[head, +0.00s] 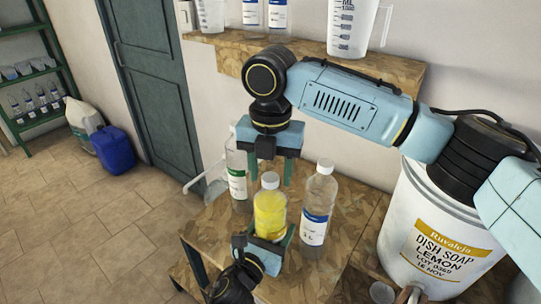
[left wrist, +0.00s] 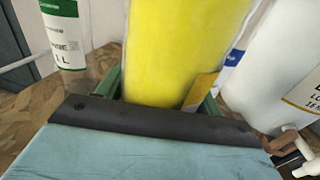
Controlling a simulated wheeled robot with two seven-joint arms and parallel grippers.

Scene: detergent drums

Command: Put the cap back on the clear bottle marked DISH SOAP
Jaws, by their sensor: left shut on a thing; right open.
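A clear bottle of yellow liquid (head: 270,215) stands upright on the wooden table, with a whitish top (head: 270,180) that could be a cap or a bare neck. My left gripper (head: 270,241) is shut around its lower body. The left wrist view shows the yellow body (left wrist: 185,45) between the green fingers, with an orange-yellow label edge (left wrist: 200,92); no wording is readable. My right gripper (head: 271,172) points down, open, its fingers on either side of the whitish top in the head view. Whether it touches the top, or a loose cap is there, I cannot tell.
A green-labelled bottle (head: 237,170) stands close on the left and a blue-labelled clear bottle (head: 318,205) close on the right. A white drum marked DISH SOAP LEMON (head: 412,235) stands at the right. A wooden shelf (head: 400,80) is behind my right arm.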

